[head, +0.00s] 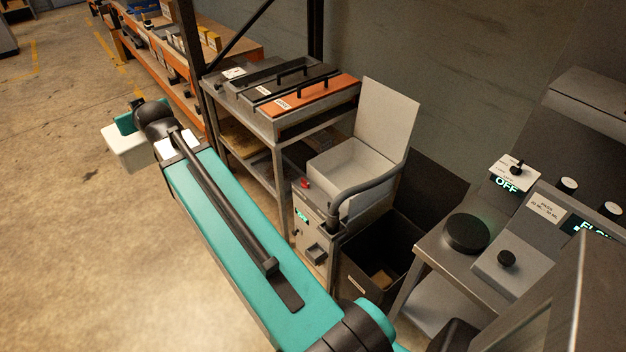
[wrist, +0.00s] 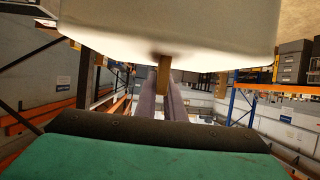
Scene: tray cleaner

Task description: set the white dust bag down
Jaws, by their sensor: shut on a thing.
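The white dust bag (head: 129,149) hangs at the far end of my arm, at the left in the head view, over open floor. It is a pale box-like shape and fills the top of the wrist view (wrist: 170,28). My gripper (wrist: 168,90) is shut on a narrow brownish tab under the bag in the wrist view. In the head view my wrist hides the fingers. The bag is apart from the shelving and the benches in the head view.
A metal table (head: 262,124) carries trays with black and orange lids. A dark crate (head: 366,285) is on the floor. Orange shelving (head: 172,72) stands behind. The floor at left is clear.

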